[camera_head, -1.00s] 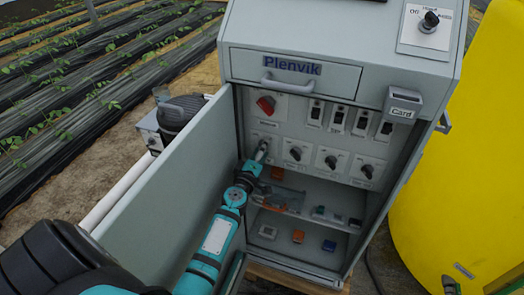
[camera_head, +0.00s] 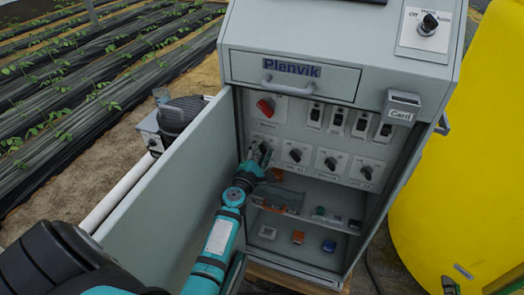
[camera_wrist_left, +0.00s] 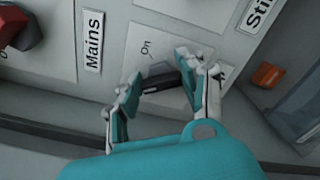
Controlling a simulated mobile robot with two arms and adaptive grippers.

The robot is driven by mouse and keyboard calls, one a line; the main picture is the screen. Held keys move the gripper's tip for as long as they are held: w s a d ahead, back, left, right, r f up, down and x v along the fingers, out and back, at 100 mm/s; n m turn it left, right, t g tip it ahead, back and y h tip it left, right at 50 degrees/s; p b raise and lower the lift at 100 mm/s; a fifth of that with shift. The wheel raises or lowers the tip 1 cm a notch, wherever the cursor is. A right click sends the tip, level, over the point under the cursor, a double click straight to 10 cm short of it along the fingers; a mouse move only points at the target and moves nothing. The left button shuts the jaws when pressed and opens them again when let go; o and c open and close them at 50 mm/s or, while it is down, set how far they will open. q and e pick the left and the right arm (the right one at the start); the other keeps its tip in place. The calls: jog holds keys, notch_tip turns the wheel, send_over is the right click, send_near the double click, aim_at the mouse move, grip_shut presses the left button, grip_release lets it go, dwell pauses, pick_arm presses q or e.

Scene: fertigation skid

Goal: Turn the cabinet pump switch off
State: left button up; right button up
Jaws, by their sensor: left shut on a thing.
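The open grey cabinet (camera_head: 300,225) has a lower row of black rotary switches. My left gripper (camera_head: 258,157) is at the leftmost one, its fingers on either side of the knob. In the left wrist view the gripper (camera_wrist_left: 160,74) is shut on this black knob (camera_wrist_left: 164,84), which sits on a light plate marked "On". The plate's name label is mostly hidden by a finger, so I cannot read whether it says pump. The knob's pointer end is also unclear. My right gripper is not in view.
A red mains switch (camera_head: 266,107) is above the held knob; its "Mains" label (camera_wrist_left: 93,40) is close by. Further knobs (camera_head: 296,155) stand to the right. The open door (camera_head: 165,195) is left of my arm. Shelves with small parts lie below.

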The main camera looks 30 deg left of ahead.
pick_arm(q)
jog(key=shift+n, duration=1.1)
jog(key=o, duration=1.2)
jog(key=shift+c, duration=0.2)
jog(key=v, duration=1.2)
jog(key=shift+a, duration=0.1)
